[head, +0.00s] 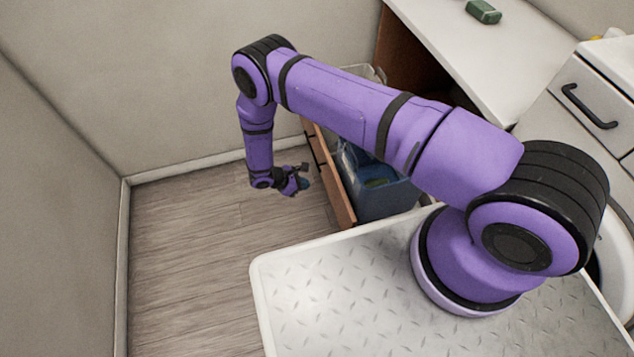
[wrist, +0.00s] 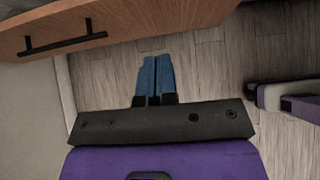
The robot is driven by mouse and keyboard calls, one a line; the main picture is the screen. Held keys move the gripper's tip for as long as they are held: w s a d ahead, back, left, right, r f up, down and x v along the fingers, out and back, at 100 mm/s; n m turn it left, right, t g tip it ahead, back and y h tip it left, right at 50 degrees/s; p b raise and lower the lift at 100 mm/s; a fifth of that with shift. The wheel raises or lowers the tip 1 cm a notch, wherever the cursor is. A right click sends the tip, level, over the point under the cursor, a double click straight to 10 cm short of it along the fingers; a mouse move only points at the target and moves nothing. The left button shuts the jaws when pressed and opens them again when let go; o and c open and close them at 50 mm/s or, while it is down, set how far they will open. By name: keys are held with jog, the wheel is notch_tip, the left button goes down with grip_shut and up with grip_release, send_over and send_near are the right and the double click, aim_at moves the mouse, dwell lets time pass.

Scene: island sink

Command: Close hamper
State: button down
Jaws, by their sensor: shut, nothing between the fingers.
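The hamper is a pull-out unit with a wooden front panel (head: 338,188), standing open from the cabinet. A blue bin (head: 385,200) sits inside it, partly hidden by my arm. In the wrist view the wooden front (wrist: 130,22) with its black bar handle (wrist: 62,45) crosses the top left. My gripper (head: 305,184) is low over the floor, to the left of the panel on its outer side. The blue fingers (wrist: 157,75) are together and empty, pointing toward the panel; I see a strip of floor between them and it.
A white counter (head: 480,55) with a green object (head: 483,11) on it is at the upper right. A drawer with a dark handle (head: 590,108) is at the right. The wood floor (head: 200,240) at the left is clear up to the walls.

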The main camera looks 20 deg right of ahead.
aim_at(338, 187)
jog(key=x, duration=0.3)
jog(key=d+r+x, duration=0.1)
jog(key=x, duration=0.7)
jog(key=shift+d+r, duration=0.2)
jog(key=shift+d, duration=0.6)
jog(key=shift+d, duration=0.1)
